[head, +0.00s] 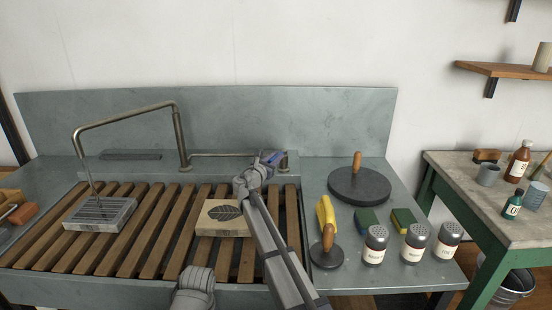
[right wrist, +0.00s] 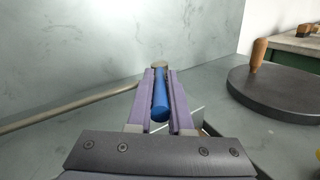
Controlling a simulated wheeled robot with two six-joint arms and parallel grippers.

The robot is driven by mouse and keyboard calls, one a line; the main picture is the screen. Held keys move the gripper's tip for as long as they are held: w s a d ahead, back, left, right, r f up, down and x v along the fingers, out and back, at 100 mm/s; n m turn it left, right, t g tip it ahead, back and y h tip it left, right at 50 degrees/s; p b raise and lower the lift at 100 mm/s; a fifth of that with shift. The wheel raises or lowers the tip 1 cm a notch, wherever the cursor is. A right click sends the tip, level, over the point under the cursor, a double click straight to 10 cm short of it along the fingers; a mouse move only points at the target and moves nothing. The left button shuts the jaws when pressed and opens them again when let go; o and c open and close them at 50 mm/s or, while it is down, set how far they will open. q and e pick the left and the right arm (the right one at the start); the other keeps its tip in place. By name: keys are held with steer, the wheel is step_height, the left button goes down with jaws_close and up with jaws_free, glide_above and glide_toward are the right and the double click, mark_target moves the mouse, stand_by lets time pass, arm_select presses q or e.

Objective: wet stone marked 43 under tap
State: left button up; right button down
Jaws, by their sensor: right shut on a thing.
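A grey stone slab (head: 100,214) with dark line marks lies on the slatted rack at left, below the spout end of the bent metal tap pipe (head: 127,117). A thin streak joins the spout and the slab; I cannot tell whether it is water. A cream stone (head: 218,228) with a dark leaf drawing lies mid-rack, partly behind my right arm. I cannot read a 43 on either. My right gripper (head: 273,157) is shut on the blue tap handle (right wrist: 160,95), at the pipe's right end.
The wooden slats (head: 150,240) span the sink. To the right are a round dark disc (head: 345,188) with a wooden knob, a yellow object (head: 325,212), sponges (head: 403,221) and labelled shakers (head: 414,245). A green-legged table (head: 450,175) holds bottles.

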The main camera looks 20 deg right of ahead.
steer(key=shift+s+d+n+t+y, duration=0.25)
steer(key=shift+d+n+t+y, duration=0.25)
steer(key=shift+n+t+y, duration=0.55)
steer(key=shift+s+d+n+t+y, duration=0.25)
steer(key=shift+d+n+t+y, duration=0.4)
steer(key=shift+y, duration=0.85)
steer(key=shift+s+d+n+t+y, duration=0.3)
steer(key=shift+n+t+y, duration=0.2)
steer(key=shift+n+y, duration=0.7)
steer(key=c, duration=0.8)
jaws_free()
steer(key=shift+c, duration=0.2)
glide_toward(284, 151)
steer(key=v, duration=0.3)
steer(key=shift+s, duration=0.2)
